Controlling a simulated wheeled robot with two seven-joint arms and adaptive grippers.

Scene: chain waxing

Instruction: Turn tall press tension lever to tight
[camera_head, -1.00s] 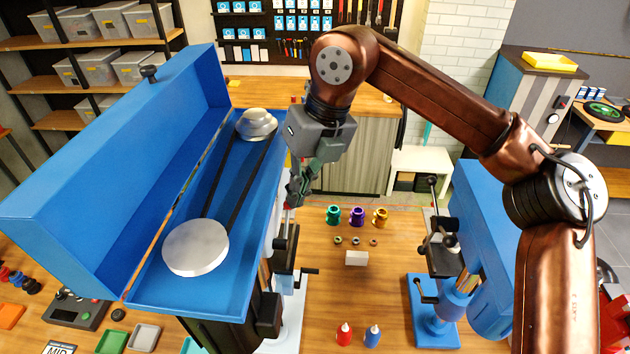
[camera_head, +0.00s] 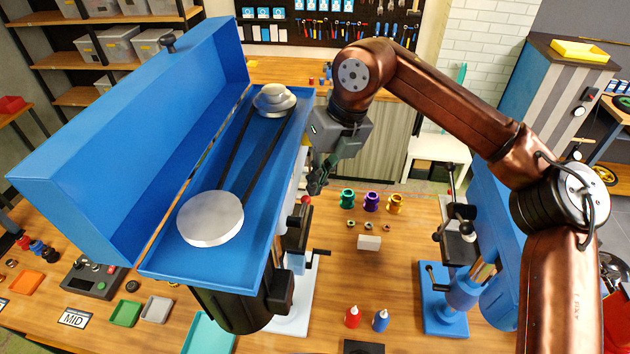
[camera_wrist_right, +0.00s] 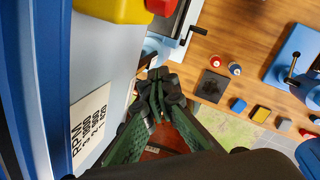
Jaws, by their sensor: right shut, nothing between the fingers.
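The tall press (camera_head: 270,240) stands at the left in the head view, its blue belt cover open over two pale pulleys and a dark belt. A red knob (camera_head: 305,200) shows at the right side of its head; I cannot tell whether it belongs to the tension lever. My right gripper (camera_head: 317,182) is shut and empty, just beside and above this knob. In the right wrist view the gripper (camera_wrist_right: 158,100) is beside the press's RPM label (camera_wrist_right: 90,130), with a yellow part (camera_wrist_right: 108,9) and a red part (camera_wrist_right: 160,7) at the top edge. The lever's setting is not readable.
A shorter blue press (camera_head: 443,295) stands to the right. Between the presses are coloured spools (camera_head: 371,201), a white block (camera_head: 369,243) and red and blue bottles (camera_head: 353,317). The raised blue cover (camera_head: 130,140) blocks the left. The middle wooden tabletop is mostly clear.

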